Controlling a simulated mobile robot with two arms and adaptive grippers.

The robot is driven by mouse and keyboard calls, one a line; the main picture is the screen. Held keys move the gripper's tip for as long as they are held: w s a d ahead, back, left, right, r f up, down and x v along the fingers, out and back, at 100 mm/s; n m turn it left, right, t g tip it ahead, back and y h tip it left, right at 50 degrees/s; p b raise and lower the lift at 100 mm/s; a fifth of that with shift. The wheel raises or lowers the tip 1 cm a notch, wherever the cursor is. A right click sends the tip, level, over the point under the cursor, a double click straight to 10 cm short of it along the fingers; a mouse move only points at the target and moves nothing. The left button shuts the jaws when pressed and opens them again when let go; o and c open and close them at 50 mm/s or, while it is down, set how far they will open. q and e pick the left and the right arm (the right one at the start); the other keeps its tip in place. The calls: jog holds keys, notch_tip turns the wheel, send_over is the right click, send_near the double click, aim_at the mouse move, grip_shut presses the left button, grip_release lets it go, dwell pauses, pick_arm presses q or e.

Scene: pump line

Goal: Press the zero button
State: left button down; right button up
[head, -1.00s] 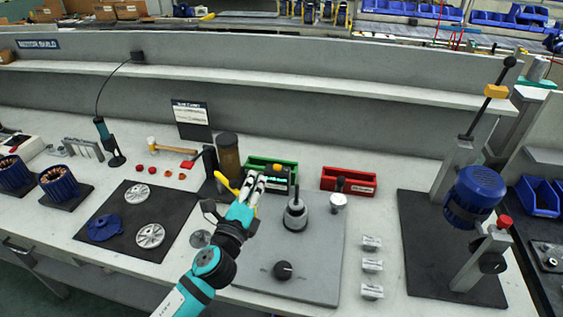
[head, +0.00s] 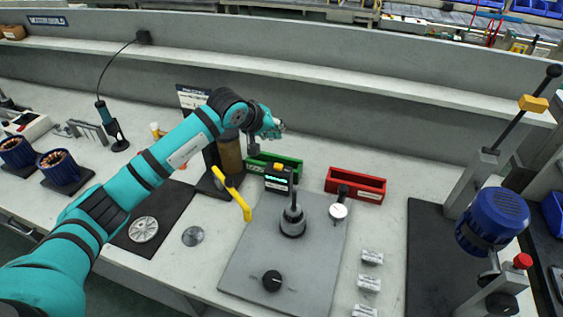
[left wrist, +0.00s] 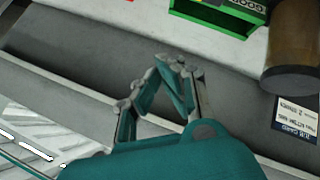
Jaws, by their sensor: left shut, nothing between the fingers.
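A small black box with a lit teal display (head: 278,180) and a yellow piece on top (head: 279,167) stands at the back of the grey plate (head: 310,255), in front of the green bin (head: 262,160). I cannot make out a zero button on it. My left gripper (head: 280,127) is shut and empty, raised beyond the display box and the green bin, near the shelf wall. In the left wrist view its fingers (left wrist: 180,65) meet at the tips, with the green bin (left wrist: 222,14) at the top. My right gripper is not in view.
A brown cylinder (head: 230,158) stands beside the green bin, partly behind my left arm. A yellow handle (head: 235,200) leans left of the plate. A dark spindle (head: 293,218), a dial gauge (head: 338,210) and a red bin (head: 356,185) are nearby.

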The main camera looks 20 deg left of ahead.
pick_arm(q)
jog(key=shift+w+a, duration=0.15)
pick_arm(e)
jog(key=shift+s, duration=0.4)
pick_arm(q)
jog(key=shift+f, duration=0.15)
jog(key=b, duration=0.4)
send_over(276, 164)
notch_tip(276, 164, down, 8)
jog(key=shift+r, duration=0.1)
jog(key=shift+f+b, duration=0.3)
jog(key=shift+f, duration=0.15)
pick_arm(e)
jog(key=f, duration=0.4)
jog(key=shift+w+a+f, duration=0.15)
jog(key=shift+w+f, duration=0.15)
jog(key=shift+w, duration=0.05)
pick_arm(q)
jog(key=shift+r, duration=0.1)
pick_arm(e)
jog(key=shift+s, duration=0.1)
